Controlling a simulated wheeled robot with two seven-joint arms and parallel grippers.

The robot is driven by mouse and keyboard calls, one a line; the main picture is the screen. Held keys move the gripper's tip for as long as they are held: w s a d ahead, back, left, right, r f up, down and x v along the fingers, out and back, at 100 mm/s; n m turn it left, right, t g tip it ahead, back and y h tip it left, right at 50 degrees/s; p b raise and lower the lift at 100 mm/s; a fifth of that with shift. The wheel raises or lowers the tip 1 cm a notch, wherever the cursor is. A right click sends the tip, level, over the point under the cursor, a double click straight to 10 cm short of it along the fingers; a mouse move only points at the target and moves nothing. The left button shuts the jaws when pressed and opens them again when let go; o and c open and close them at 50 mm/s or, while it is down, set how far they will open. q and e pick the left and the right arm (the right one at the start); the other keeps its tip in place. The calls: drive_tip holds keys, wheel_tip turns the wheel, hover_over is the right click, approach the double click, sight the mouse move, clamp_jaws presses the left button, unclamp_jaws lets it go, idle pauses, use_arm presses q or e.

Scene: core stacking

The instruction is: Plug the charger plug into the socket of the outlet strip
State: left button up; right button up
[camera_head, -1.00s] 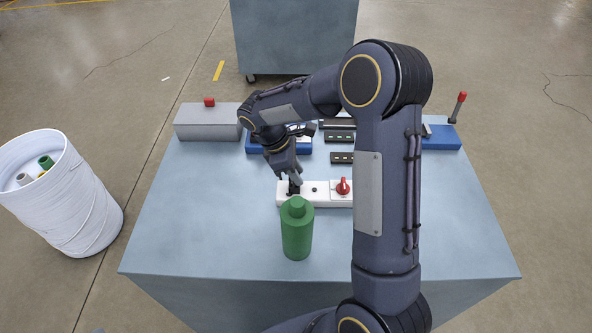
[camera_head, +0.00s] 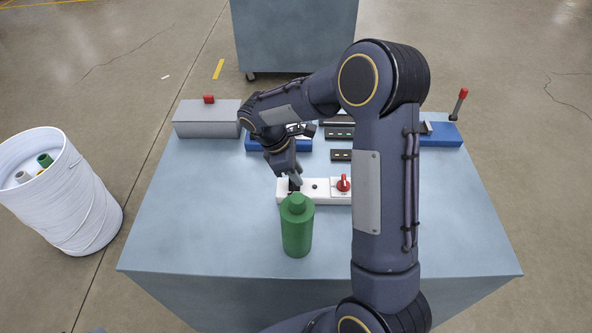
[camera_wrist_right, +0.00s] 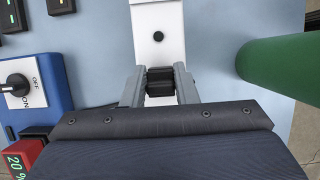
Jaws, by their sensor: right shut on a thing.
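The white outlet strip (camera_head: 320,197) lies near the middle of the table, with a dark socket hole and a red switch (camera_head: 343,183) on its top. It also shows in the right wrist view (camera_wrist_right: 158,14), with one round socket (camera_wrist_right: 158,37) clear. My right gripper (camera_head: 294,184) is over the strip's left end. In the right wrist view its fingers (camera_wrist_right: 160,84) are shut on the black charger plug (camera_wrist_right: 160,80). The plug is over or against the strip; I cannot tell whether its prongs are in a socket. My left gripper is not in view.
A green bottle (camera_head: 297,232) stands close in front of the strip. A grey box (camera_head: 205,122) and blue fixtures (camera_head: 440,134) line the table's back. A white bin (camera_head: 75,205) stands left of the table. The table's left front is clear.

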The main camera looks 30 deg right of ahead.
drive_tip(key=shift+f, duration=0.4)
drive_tip(key=o, duration=1.1)
drive_tip(key=shift+c, duration=0.2)
drive_tip(key=b+v, duration=0.1)
drive_tip(key=v, duration=0.7)
